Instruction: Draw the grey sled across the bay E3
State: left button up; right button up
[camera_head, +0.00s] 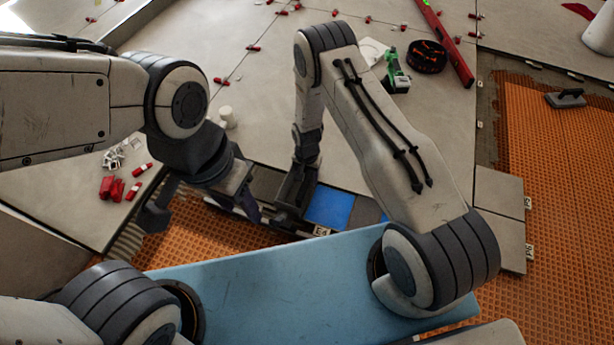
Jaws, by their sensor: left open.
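My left gripper (202,207) comes in from the left, its dark fingers spread apart over the orange notched bed and the strip of bays. My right gripper (296,188) points down at the strip from above. Its fingertips merge with dark grey parts there, so I cannot tell whether it holds anything. I cannot clearly pick out the grey sled among these dark shapes. A small white label (321,230), which seems to read E4, sits on the strip's near edge. A blue tile (330,207) lies right of the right gripper. I cannot make out an E3 label.
A light blue panel (250,285) spans the near foreground under my arms. Red clips (112,188) and white spacers (122,152) lie on the left tiles. A green tool (396,72), a black bowl (427,56) and a red level (444,42) lie farther back. Orange bed (560,180) is open at right.

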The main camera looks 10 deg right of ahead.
notch_tip(320, 180, up, 10)
jog(key=p, duration=0.5)
jog(key=shift+r, duration=0.25)
dwell(0.3)
